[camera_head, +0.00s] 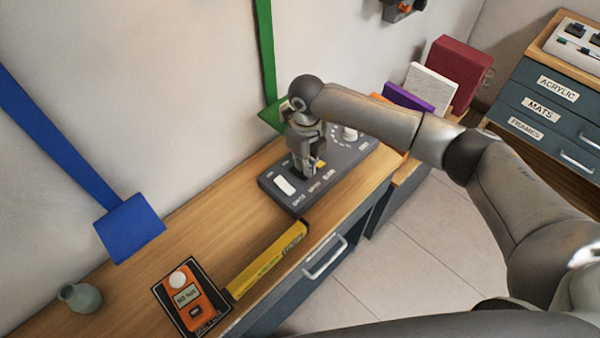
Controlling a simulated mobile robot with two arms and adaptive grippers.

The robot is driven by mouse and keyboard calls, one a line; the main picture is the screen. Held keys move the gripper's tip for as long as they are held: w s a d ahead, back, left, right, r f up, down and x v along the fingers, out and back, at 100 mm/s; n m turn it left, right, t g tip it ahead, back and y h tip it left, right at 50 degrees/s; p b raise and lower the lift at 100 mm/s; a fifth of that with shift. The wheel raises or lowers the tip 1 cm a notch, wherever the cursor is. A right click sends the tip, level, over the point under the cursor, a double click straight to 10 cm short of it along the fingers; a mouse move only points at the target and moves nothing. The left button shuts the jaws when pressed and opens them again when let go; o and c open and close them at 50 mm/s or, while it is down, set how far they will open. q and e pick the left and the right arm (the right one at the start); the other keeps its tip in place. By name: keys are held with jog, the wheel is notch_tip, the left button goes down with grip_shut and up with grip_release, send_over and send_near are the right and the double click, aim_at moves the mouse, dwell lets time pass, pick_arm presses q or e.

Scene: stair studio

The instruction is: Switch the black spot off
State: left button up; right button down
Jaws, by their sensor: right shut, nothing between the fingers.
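A dark grey control panel (343,161) lies on the wooden bench top against the wall. It has a white rocker switch (285,185) at its near left end, a small yellow part (320,164) near the middle, and a white knob (349,134) at the far end. Small white labels run along its front; I cannot read them. My right gripper (309,173) points down over the middle of the panel, shut and empty, to the right of the white switch. It hides part of the panel, and I cannot tell whether it touches. No lamp recognisable as the black spot shows. My left gripper is out of view.
A yellow spirit level (267,259) and an orange meter (190,298) lie on the bench's near part, with a grey-green vase (80,297) at left. A drawer cabinet (555,105) stands right.

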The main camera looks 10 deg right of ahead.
aim_at(305, 176)
jog(key=shift+f+b, duration=1.15)
jog(key=shift+f, duration=0.2)
dwell(1.0)
jog(key=shift+r+p, duration=2)
jog(key=shift+r, duration=1.55)
